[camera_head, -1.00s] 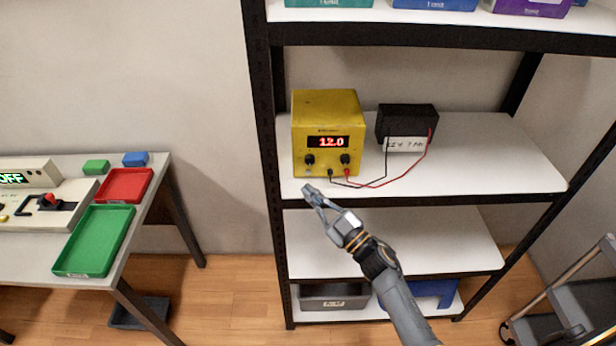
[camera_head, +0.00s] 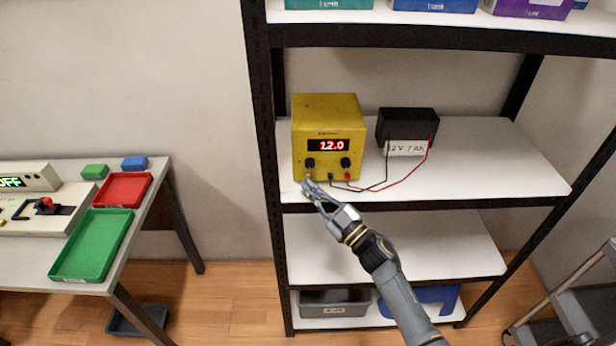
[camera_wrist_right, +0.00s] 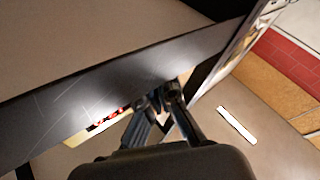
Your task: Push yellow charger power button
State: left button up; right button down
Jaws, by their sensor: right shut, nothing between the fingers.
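The yellow charger (camera_head: 327,112) stands upright on the middle shelf, its red display reading 12.0. Two dark knobs sit below the display, with terminals along the bottom edge. My right gripper (camera_head: 307,182) is shut and empty, its tips at the charger's lower left front corner. The tips cover that corner, so the power button cannot be made out, and I cannot tell whether they touch the front. In the right wrist view the shut fingers (camera_wrist_right: 160,98) point at a partly hidden strip of the charger (camera_wrist_right: 88,130). My left gripper is not in view.
A black battery (camera_head: 408,122) stands right of the charger, joined to it by a red and a black lead lying on the shelf (camera_head: 485,150). A table with trays (camera_head: 95,245) stands at left.

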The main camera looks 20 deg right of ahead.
dwell(0.8)
jog(key=shift+w+d, duration=0.15)
jog(key=shift+w, duration=0.25)
jog(key=shift+w, duration=0.1)
jog(key=shift+w+d+r+b, duration=0.2)
jog(key=shift+d+r+b, duration=0.1)
jog(key=shift+r, duration=0.25)
dwell(1.0)
jog(key=shift+s+a+f+p, duration=0.1)
jog(key=shift+s+a+p, duration=0.05)
jog(key=shift+p, duration=0.15)
